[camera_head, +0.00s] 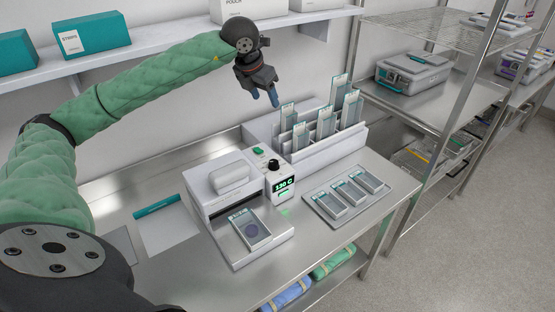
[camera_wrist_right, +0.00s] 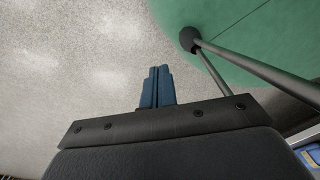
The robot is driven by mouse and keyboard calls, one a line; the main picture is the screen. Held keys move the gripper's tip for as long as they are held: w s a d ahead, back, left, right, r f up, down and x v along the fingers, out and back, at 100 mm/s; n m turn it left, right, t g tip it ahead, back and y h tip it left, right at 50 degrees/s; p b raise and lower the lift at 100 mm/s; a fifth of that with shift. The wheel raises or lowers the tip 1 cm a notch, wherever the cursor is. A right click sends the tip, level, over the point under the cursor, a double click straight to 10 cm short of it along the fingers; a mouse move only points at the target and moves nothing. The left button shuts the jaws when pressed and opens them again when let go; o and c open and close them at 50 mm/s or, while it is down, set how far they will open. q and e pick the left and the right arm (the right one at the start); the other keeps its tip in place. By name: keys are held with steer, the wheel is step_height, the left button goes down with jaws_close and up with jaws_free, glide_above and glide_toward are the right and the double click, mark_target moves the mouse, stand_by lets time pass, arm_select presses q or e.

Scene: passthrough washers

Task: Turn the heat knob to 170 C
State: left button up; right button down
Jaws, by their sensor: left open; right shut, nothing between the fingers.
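The heat knob (camera_head: 273,164) is a small black dial on top of the white sealing machine's control box. Below it, a lit green display (camera_head: 284,187) seems to read 130 C. My left gripper (camera_head: 265,99) is open with its fingers pointing down. It is raised well above the knob and apart from it, in front of the wall. My right gripper (camera_wrist_right: 157,75) shows only in the right wrist view. Its blue fingers are shut together with nothing between them, over the floor.
A green switch (camera_head: 258,151) sits beside the knob. A rack with upright pouches (camera_head: 325,125) stands close behind the control box. A tray (camera_head: 335,215) with several packs lies to the right. A shelf (camera_head: 160,48) runs along the wall. The table's left part has free room.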

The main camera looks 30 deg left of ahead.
arm_select(q)
step_height(320, 180, down, 6)
steer(key=b, duration=0.5)
arm_select(e)
steer(key=w+a+r+b, duration=0.2)
steer(key=w+a+r, duration=0.1)
steer(key=w+r, duration=0.4)
steer(key=w+a+r+b, duration=0.35)
steer(key=w+r, duration=0.25)
steer(key=w, duration=0.3)
arm_select(q)
steer(key=b, duration=0.4)
glide_toward(273, 162)
arm_select(e)
step_height(273, 162, up, 23)
steer(key=y+b, duration=0.1)
steer(key=b, duration=0.2)
arm_select(q)
steer(key=p+x, duration=0.1)
steer(key=x, duration=0.7)
steer(key=shift+w+d+f+p, duration=0.1)
steer(key=shift+w+f+p, duration=0.1)
steer(key=shift+f+p, duration=0.15)
arm_select(e)
step_height(273, 162, down, 9)
steer(key=w, duration=0.1)
steer(key=shift+w+a, duration=0.3)
steer(key=shift+a, duration=0.05)
arm_select(q)
steer(key=shift+c, duration=0.3)
